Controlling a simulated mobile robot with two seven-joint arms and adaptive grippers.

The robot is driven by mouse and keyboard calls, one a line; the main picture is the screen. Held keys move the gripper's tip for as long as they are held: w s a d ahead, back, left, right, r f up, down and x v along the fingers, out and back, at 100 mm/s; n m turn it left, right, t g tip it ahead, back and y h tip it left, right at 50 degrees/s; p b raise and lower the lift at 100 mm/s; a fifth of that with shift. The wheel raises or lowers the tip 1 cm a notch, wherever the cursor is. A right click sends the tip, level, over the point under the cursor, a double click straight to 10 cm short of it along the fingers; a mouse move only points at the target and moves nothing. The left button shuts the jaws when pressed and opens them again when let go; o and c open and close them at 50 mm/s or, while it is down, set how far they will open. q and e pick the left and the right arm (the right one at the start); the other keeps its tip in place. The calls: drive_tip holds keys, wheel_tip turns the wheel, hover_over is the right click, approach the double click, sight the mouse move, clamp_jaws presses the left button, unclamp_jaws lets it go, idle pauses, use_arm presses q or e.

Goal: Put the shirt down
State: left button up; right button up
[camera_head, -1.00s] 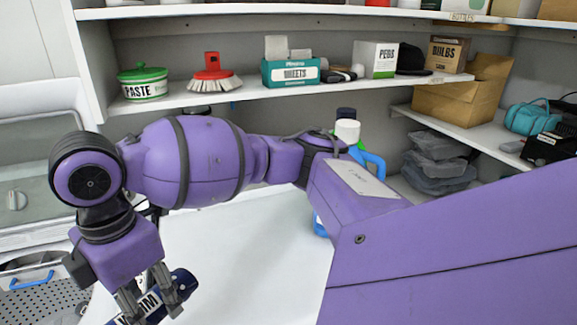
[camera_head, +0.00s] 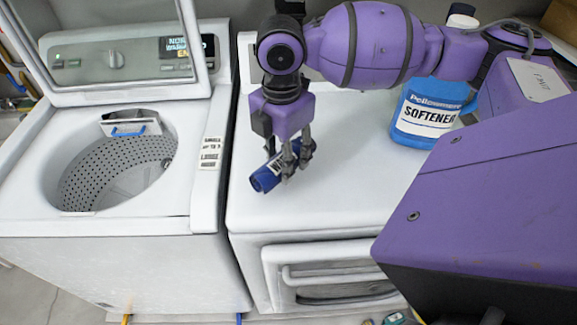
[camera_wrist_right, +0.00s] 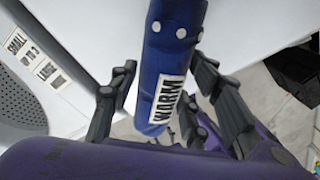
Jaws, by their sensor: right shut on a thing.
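The shirt (camera_head: 265,178) is a dark blue roll with a white label, seen over the top of the right-hand machine in the head view. In the right wrist view the shirt (camera_wrist_right: 178,35) shows white round dots and a label that seems to read WARM. My right gripper (camera_head: 297,163) points down and is shut on the roll, with a finger on either side. I cannot tell whether the roll touches the white top below it. My left gripper is not in view.
A top-loading washer (camera_head: 200,190) stands at the left, its lid up and its perforated drum (camera_head: 115,172) empty. A blue softener jug (camera_head: 425,115) stands on the right-hand white machine (camera_head: 340,195). The white top in front of the jug is clear.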

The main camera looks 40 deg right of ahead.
drive_tip(key=shift+d+f, duration=0.4)
drive_tip(key=shift+f, duration=0.05)
drive_tip(key=f, duration=0.3)
drive_tip(key=shift+d+f, duration=0.1)
drive_tip(key=shift+d, duration=0.25)
drive_tip(key=shift+w+f, duration=0.1)
drive_tip(key=shift+f, duration=0.2)
drive_tip(key=shift+f, duration=0.1)
drive_tip(key=o, duration=1.3)
drive_tip(key=shift+f, duration=0.1)
drive_tip(key=shift+c, duration=0.2)
wheel_tip(320, 180, up, 12)
drive_tip(key=shift+r+p, duration=0.2)
drive_tip(key=shift+p, duration=0.1)
